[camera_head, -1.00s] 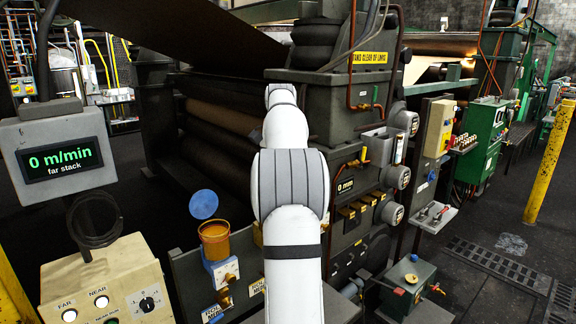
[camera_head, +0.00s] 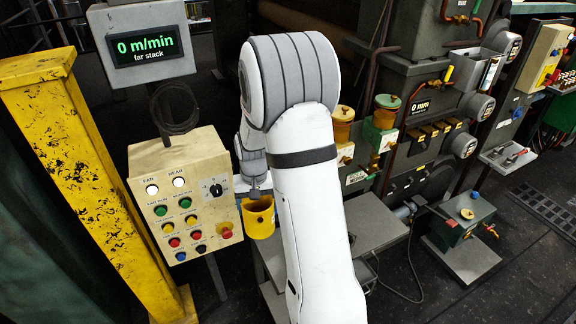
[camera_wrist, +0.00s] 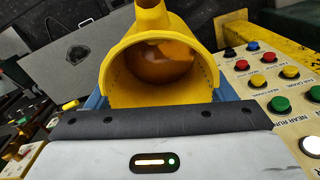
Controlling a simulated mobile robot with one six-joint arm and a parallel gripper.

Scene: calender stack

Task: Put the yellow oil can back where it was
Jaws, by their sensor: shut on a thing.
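The yellow oil can (camera_head: 259,219) hangs in my gripper (camera_head: 256,192), just right of the beige control box and clear of it as far as I can tell. In the wrist view the can (camera_wrist: 118,88) sits between the two blue fingers, its wide open rim toward the camera and a narrower yellow part beyond. Brown, oil-like colour shows inside. My gripper is shut on the can. My white arm crosses the middle of the head view and hides part of the machine behind it. I cannot make out the can's former place.
The beige control box (camera_head: 150,195) with several coloured buttons stands close on the left, beside a yellow post (camera_head: 85,150). Lidded amber oil cups (camera_head: 342,128) line the machine. Grey platforms (camera_head: 375,222) lie low right of my arm. A green pump box (camera_head: 467,212) stands right.

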